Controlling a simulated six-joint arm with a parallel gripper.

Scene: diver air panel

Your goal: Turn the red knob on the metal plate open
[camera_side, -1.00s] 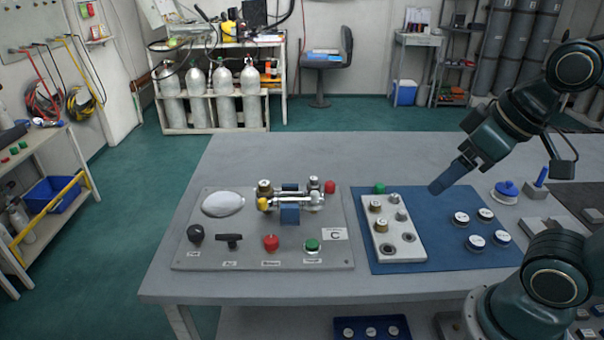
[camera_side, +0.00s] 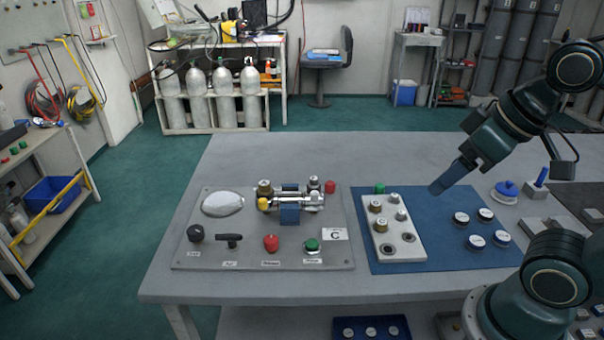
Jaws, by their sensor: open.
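The metal plate (camera_side: 190,258) lies on the left part of the table. The red knob (camera_side: 271,243) stands on its front part, between a black T-handle (camera_side: 229,240) and a green knob (camera_side: 311,245). A second red knob (camera_side: 330,187) sits at the plate's back right, at the end of the pipe fitting (camera_side: 290,199). My gripper (camera_side: 438,188) hangs above the blue mat, well to the right of the plate and touching nothing. It is open and empty, though the gap between its fingers is hard to see from here.
A white block (camera_side: 405,252) with several fittings lies on the blue mat (camera_side: 450,263), beside several round caps. A black knob (camera_side: 195,233) and a silver dome (camera_side: 223,204) are also on the plate. The table (camera_side: 250,150) behind the plate is clear.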

